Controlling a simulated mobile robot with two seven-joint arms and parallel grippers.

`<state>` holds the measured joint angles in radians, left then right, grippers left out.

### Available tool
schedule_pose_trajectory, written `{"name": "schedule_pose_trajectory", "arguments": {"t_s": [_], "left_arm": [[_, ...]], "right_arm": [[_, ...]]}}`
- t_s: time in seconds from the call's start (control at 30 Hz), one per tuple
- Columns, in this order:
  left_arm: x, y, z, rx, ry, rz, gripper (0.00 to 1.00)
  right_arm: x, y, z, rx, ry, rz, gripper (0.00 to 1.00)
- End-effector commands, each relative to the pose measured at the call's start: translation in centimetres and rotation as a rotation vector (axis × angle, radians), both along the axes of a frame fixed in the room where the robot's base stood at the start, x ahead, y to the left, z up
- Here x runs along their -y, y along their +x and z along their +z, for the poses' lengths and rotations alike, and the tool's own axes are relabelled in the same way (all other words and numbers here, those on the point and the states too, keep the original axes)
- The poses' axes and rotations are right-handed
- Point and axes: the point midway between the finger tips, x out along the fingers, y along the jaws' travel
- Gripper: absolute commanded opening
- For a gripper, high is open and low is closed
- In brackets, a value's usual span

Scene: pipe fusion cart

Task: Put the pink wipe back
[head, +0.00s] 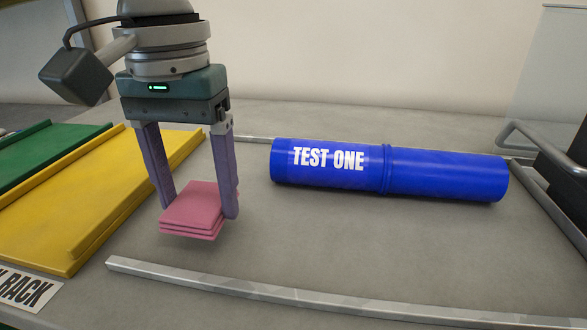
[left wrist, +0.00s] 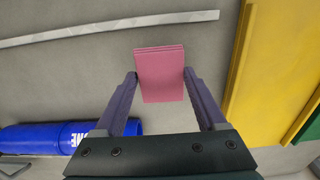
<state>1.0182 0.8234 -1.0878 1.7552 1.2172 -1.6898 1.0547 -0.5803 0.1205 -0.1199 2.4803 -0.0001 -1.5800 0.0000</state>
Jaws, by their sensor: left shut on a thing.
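The pink wipe (head: 192,207) is a folded, layered square pad. My left gripper (head: 198,208) is shut on it, with one purple finger at each side. The wipe appears to hang a little above the grey cart top, left of the blue pipe. In the left wrist view the wipe (left wrist: 160,75) sits between the fingertips of the left gripper (left wrist: 160,78). A yellow tray (head: 85,195) lies just left of the gripper, and a green tray (head: 40,150) lies beyond it. My right gripper is not in view.
A blue pipe (head: 440,172) marked "TEST ONE" lies right of the gripper. A metal strip (head: 300,291) runs along the front. A dark object with a metal handle (head: 535,140) stands at the right edge.

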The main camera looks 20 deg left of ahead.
Motion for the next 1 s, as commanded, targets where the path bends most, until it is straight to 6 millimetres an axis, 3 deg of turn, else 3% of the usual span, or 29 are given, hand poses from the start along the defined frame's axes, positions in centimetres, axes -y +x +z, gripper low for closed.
{"name": "schedule_pose_trajectory", "arguments": {"t_s": [0.17, 0.53, 0.57, 0.77, 1.0], "left_arm": [[0.0, 0.0, -2.9, -0.002, 0.001, 0.001, 0.21], [0.0, 0.0, -3.1, -0.001, -0.001, 0.000, 0.21], [0.0, 0.0, -3.2, 0.000, -0.001, 0.000, 0.77], [0.0, 0.0, -3.1, 0.000, -0.001, 0.000, 0.99], [0.0, 0.0, -3.1, 0.000, 0.000, 0.000, 1.00]], "right_arm": [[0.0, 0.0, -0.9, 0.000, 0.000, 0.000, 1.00], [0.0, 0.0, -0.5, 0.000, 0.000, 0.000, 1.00], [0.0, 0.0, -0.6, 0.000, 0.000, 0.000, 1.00], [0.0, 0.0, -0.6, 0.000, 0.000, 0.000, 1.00], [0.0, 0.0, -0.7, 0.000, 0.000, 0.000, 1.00]]}}
